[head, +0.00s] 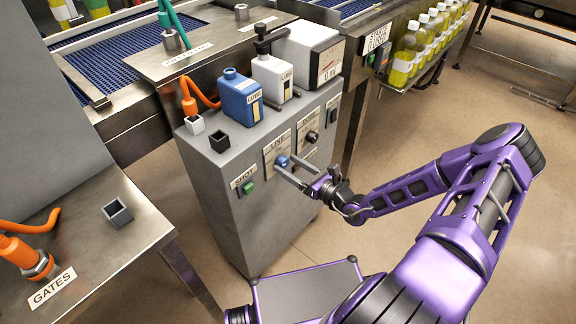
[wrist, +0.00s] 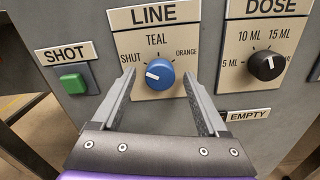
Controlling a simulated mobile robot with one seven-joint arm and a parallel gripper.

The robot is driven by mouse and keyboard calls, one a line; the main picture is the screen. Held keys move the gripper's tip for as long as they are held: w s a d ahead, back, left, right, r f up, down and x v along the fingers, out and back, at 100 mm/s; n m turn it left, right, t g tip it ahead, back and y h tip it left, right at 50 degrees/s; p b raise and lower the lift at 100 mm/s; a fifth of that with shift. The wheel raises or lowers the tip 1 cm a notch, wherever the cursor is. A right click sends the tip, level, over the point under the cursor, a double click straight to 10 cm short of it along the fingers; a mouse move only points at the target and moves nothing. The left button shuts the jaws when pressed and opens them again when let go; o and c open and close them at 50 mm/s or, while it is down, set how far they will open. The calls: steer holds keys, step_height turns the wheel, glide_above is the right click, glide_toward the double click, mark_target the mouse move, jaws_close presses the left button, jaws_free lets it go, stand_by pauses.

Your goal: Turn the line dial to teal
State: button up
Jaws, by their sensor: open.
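The blue line dial (wrist: 161,73) sits on the LINE plate (wrist: 153,17), marked SHUT, TEAL and ORANGE. Its white mark points left, towards the SHUT side. In the head view the dial (head: 282,161) is on the front of the grey cabinet. My gripper (wrist: 159,76) is open, with one finger to the left of the dial and one to the right, gaps showing on both sides. In the head view my gripper (head: 287,168) reaches the dial from the front. I cannot tell how far the fingertips are from the panel.
The black DOSE dial (wrist: 267,65) is to the right and the green SHOT button (wrist: 73,82) to the left. An EMPTY label (wrist: 248,115) is below the DOSE dial. Blue (head: 241,97) and white (head: 271,78) containers stand on the cabinet (head: 230,165). Floor in front is open.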

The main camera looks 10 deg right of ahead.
steer(key=shift+w+a, duration=0.3)
steer(key=shift+w, duration=0.1)
jaws_close()
